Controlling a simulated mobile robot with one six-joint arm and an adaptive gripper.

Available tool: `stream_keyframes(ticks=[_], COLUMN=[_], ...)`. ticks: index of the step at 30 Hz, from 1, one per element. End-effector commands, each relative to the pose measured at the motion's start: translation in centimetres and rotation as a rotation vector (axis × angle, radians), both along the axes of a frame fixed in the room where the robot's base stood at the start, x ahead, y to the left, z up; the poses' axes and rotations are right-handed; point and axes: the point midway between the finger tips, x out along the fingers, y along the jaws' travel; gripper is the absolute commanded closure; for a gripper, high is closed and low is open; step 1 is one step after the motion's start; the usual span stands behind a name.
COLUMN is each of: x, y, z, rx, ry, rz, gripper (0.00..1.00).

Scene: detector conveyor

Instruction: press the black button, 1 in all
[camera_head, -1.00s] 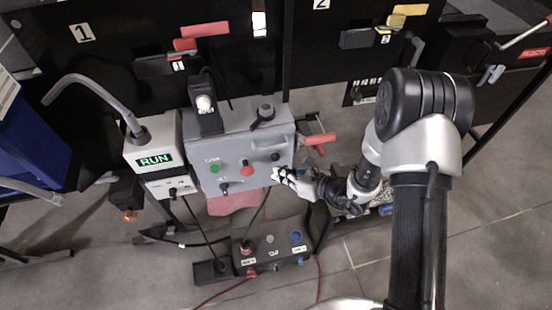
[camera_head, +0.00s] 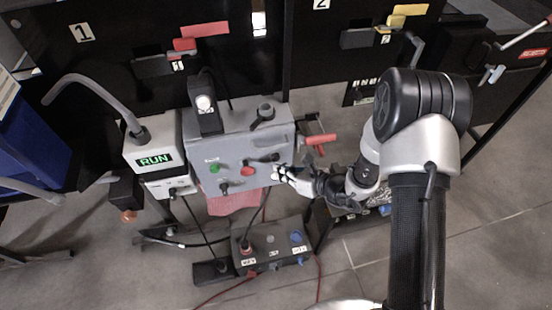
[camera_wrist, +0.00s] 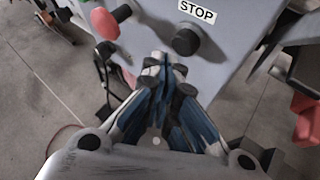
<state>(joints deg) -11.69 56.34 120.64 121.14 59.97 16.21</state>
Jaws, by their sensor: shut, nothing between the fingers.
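The black button (camera_head: 276,157) is a round black knob on the sloping face of the grey control box (camera_head: 272,132), right of the red button (camera_head: 247,171). In the wrist view the black button (camera_wrist: 186,41) sits under a STOP label (camera_wrist: 197,11). My gripper (camera_head: 279,173) is shut and empty, with its fingertips close to the box face, just below the black button in the head view. In the wrist view my gripper (camera_wrist: 160,62) has its tips just below and left of the button. I cannot tell whether they touch the box.
The box also carries a green button (camera_head: 214,168) and a dark switch (camera_head: 224,187). A red handle (camera_head: 320,139) sticks out on its right. A RUN display box (camera_head: 153,160) stands to the left. A dark pedestal box (camera_head: 272,254) with cables lies below.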

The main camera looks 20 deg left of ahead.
Motion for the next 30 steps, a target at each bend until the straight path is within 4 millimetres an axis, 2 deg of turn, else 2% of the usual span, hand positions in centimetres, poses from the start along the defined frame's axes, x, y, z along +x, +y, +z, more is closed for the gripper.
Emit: stream_keyframes(ticks=[30], x=[0.73], y=[0.44], z=[-0.01], rx=[-0.001], ry=[0.0], rz=[0.0], gripper=[1.0])
